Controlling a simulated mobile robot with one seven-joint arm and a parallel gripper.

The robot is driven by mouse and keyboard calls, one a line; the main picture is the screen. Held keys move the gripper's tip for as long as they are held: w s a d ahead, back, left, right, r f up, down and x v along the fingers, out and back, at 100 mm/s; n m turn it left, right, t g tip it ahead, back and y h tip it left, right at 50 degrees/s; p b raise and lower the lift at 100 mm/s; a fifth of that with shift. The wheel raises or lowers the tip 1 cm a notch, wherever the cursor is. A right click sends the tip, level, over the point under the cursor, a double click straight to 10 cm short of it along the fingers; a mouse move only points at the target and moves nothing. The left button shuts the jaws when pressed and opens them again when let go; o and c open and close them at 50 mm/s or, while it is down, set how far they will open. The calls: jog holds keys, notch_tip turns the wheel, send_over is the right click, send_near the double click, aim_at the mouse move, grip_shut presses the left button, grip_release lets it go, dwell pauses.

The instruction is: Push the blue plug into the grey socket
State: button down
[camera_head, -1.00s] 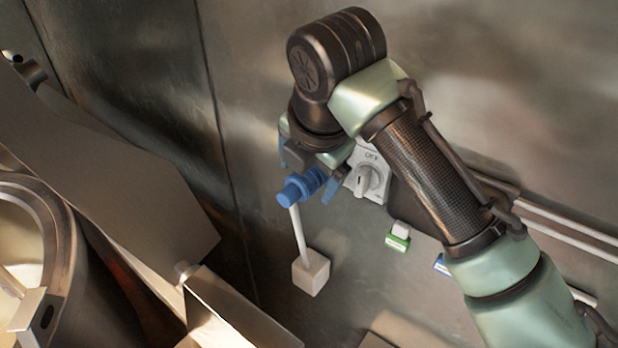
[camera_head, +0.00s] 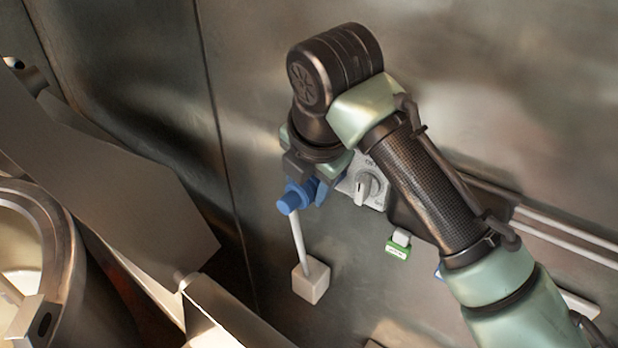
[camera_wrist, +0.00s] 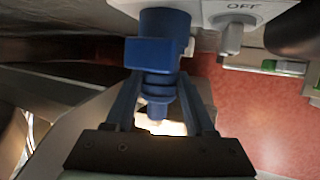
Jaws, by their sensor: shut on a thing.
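The blue plug (camera_head: 293,199) is at the wall, with a white cable running down from its rear end. In the wrist view the plug (camera_wrist: 157,58) lies between the two blue fingers of my gripper (camera_wrist: 160,82), which are shut on it. In the head view my gripper (camera_head: 308,187) partly hides the plug. The grey socket housing (camera_head: 375,190) carries a rotary switch. It shows at the top of the wrist view (camera_wrist: 200,12), marked OFF. The plug's front end is at this housing; its opening is hidden, so I cannot tell how deep the plug sits.
A pale block (camera_head: 311,281) at the cable's lower end is by the wall. Green-labelled (camera_head: 398,246) and blue-labelled parts are right of it. A metal kettle (camera_head: 60,240) and angled metal panels fill the left. Rails run along the wall at right.

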jog(key=shift+s+a, duration=0.2)
jog(key=shift+s+a+f, duration=0.1)
jog(key=shift+s+a, duration=0.2)
jog(key=shift+s, duration=0.1)
jog(key=s+a, duration=0.1)
jog(key=s, duration=0.1)
jog(key=s+a, duration=0.1)
jog(key=s, duration=0.1)
jog(key=shift+a, duration=0.4)
dwell(0.4)
